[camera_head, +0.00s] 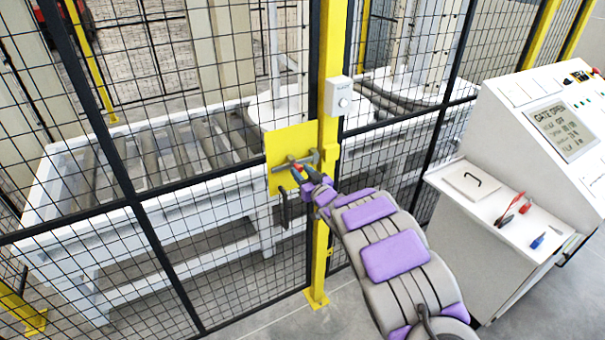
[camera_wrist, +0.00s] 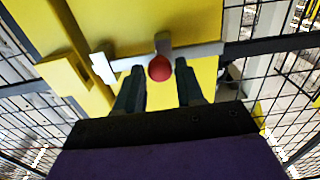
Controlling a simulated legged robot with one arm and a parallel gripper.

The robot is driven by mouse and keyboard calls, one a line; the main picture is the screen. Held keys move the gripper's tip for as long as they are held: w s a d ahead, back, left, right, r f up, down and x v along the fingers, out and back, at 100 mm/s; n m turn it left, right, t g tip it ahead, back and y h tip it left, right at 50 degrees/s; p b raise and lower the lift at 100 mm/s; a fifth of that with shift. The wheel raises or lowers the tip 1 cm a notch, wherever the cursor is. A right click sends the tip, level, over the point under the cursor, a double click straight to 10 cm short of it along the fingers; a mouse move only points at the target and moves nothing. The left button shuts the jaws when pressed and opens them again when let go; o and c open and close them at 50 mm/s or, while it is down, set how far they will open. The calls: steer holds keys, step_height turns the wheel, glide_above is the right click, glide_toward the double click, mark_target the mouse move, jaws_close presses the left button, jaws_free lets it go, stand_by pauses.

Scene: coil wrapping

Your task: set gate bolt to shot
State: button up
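The gate bolt (camera_head: 299,162) is a grey bar on a yellow plate (camera_head: 290,138) beside the yellow post. In the wrist view the bolt (camera_wrist: 205,50) runs across the plate, and a red knob (camera_wrist: 160,67) sticks out from it. Its pale left end lies close to a yellow bracket (camera_wrist: 66,76); I cannot tell whether it enters it. My gripper (camera_head: 301,170) is at the bolt. In the wrist view my gripper (camera_wrist: 161,78) has its two dark fingers apart, one on each side of the red knob, with visible gaps.
A dark pull handle (camera_head: 284,208) hangs below the plate. A grey box with a round button (camera_head: 338,97) is on the post (camera_head: 320,235). Mesh fence surrounds a white roller conveyor (camera_head: 75,215). At right stands a console (camera_head: 545,110) reading "GATE OPEN", with tools on its shelf.

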mark_target(308, 160)
jaws_close()
steer(key=w+d+p, duration=0.1)
steer(key=d, duration=0.1)
steer(key=w+d+p, duration=0.1)
steer(key=d, duration=0.1)
steer(key=shift+w, duration=0.4)
steer(key=shift+r, duration=0.1)
steer(key=shift+c, duration=0.3)
jaws_free()
steer(key=o, duration=0.4)
steer(key=shift+d, duration=0.15)
